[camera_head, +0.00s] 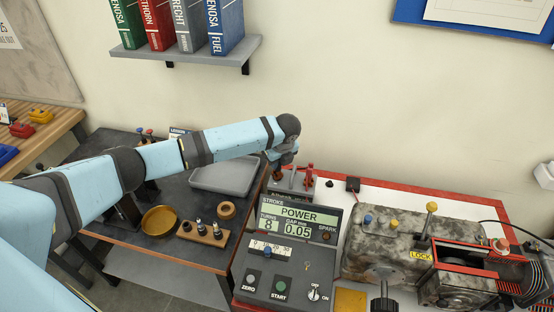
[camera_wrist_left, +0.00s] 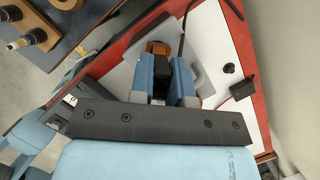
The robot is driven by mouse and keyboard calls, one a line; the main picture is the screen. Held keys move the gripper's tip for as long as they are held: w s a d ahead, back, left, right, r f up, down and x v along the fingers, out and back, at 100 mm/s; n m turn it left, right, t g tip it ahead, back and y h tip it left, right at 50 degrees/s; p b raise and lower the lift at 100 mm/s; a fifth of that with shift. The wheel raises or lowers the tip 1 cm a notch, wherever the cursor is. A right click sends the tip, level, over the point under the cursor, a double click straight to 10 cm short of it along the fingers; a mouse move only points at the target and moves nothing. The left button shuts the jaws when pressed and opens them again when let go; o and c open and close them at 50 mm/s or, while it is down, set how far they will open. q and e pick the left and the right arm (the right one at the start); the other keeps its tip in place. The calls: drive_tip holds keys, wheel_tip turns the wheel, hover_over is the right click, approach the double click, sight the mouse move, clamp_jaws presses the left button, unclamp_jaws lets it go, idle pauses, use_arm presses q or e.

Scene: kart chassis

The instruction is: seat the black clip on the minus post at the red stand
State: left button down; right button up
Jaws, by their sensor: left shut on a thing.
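My left gripper (camera_head: 280,170) is at the far end of my left arm, low over a grey stand (camera_head: 298,186) behind the meter box. In the left wrist view its blue fingers (camera_wrist_left: 166,72) are shut on a dark thing, taken to be the black clip, mostly hidden between them. A dark strip, perhaps its lead, runs upward from there. A red upright clip or post (camera_head: 309,175) stands just right of the gripper. The minus post cannot be made out, nor whether the clip touches it. My right gripper is not in view.
The meter box (camera_head: 297,222) reading POWER stands in front. A black knob (camera_head: 329,183) and black block (camera_head: 353,185) lie right of the stand. The engine (camera_head: 400,245) fills the right. A grey tray (camera_head: 225,177), brass bowl (camera_head: 160,219) and wooden holder (camera_head: 203,233) are left.

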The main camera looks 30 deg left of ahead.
use_arm(q)
drive_tip(key=shift+f, duration=0.25)
drive_tip(key=c, duration=1)
unclamp_jaws()
drive_tip(key=shift+d+r, duration=0.1)
drive_tip(key=shift+r, duration=0.2)
drive_tip(key=b+v, duration=0.1)
drive_tip(key=v, duration=1.2)
drive_tip(key=shift+r, duration=0.1)
